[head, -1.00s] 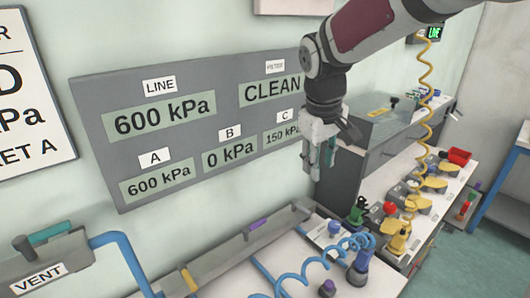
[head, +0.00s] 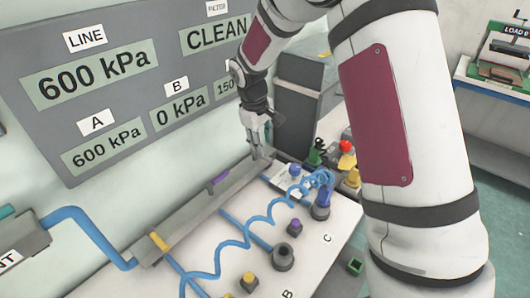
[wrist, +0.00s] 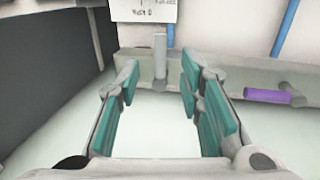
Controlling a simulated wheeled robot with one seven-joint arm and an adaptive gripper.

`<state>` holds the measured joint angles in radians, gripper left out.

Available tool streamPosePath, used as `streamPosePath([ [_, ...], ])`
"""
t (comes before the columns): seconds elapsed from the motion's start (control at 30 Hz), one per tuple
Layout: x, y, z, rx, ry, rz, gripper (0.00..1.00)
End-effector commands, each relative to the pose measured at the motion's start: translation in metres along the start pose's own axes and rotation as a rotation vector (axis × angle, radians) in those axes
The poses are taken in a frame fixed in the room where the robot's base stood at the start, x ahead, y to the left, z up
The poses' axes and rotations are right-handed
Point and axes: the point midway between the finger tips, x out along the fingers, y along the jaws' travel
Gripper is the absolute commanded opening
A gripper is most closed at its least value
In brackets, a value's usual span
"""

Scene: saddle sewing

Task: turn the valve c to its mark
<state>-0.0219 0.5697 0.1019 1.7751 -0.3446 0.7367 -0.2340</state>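A grey rail (head: 190,222) runs along the back of the white bench and carries several small levers. A grey lever (wrist: 160,60) stands at the rail's far end in the wrist view; I take it for valve c, though no letter shows on it. My gripper (head: 257,140) is above that end of the rail. In the wrist view my gripper (wrist: 160,95) is open, its teal pads wide apart. The lever shows in the gap between them, farther ahead, with no visible contact. I cannot make out a mark for the lever.
A purple lever (head: 218,182) and a yellow lever (head: 159,241) sit along the rail. A coiled blue hose (head: 262,218) and knobs lie on the bench (head: 325,215). The wall panel (head: 160,28) reads line 600, A 600, B 0 kPa. A dark cabinet (head: 297,105) stands behind.

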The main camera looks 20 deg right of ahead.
Motion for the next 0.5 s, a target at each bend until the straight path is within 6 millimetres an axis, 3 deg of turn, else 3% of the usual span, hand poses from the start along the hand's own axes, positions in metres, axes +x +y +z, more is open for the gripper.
streamPosePath([
  [0.2, 0.036, -0.001, 0.001, 0.001, -0.002, -0.002, 0.34],
  [0.5, 0.055, 0.000, 0.000, 0.001, 0.000, 0.000, 0.34],
])
